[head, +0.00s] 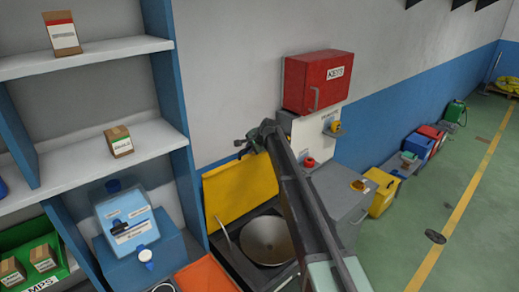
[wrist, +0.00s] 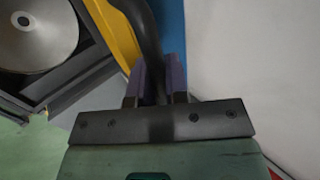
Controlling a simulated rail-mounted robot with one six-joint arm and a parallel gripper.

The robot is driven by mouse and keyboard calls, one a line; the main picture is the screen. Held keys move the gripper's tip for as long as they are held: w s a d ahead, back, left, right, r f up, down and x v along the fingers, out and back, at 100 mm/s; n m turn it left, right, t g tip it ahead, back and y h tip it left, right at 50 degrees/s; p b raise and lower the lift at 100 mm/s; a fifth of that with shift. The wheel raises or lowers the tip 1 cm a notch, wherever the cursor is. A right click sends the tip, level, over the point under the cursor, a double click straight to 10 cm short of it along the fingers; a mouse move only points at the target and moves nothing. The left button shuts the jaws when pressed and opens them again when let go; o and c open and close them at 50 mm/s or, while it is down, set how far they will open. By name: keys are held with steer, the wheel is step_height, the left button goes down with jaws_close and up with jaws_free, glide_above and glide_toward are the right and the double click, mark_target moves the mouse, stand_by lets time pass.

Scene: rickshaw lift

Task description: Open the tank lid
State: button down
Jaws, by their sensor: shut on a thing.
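The tank lid (head: 238,188) is a yellow panel standing raised at the back of a dark open tank (head: 223,250), close to the wall. Inside the tank is a round metal disc (head: 267,240), which also shows in the wrist view (wrist: 38,38). My gripper (head: 247,144) is at the lid's upper edge, with my arm crossing in front of its right side. In the wrist view my gripper (wrist: 158,75) has its purple fingers either side of a black curved handle (wrist: 147,38) beside the yellow panel. How the handle joins the lid is hidden.
A shelf unit (head: 110,145) with small boxes and a blue container (head: 127,215) stands at left. A red key box (head: 315,80) hangs on the wall at right, above a grey cabinet (head: 340,195). An orange panel (head: 207,276) lies in front. The green floor at right has free room.

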steer(key=c, duration=1.1)
jaws_free()
steer(key=shift+d, duration=0.1)
steer(key=shift+s+d+r+p, duration=0.1)
steer(key=shift+s+r+p, duration=0.05)
steer(key=shift+r+p, duration=0.25)
steer(key=s+d, duration=0.2)
steer(key=s, duration=0.1)
steer(key=s+d, duration=0.2)
steer(key=s, duration=0.1)
steer(key=s+d, duration=0.3)
steer(key=s, duration=0.1)
steer(key=shift+d, duration=0.1)
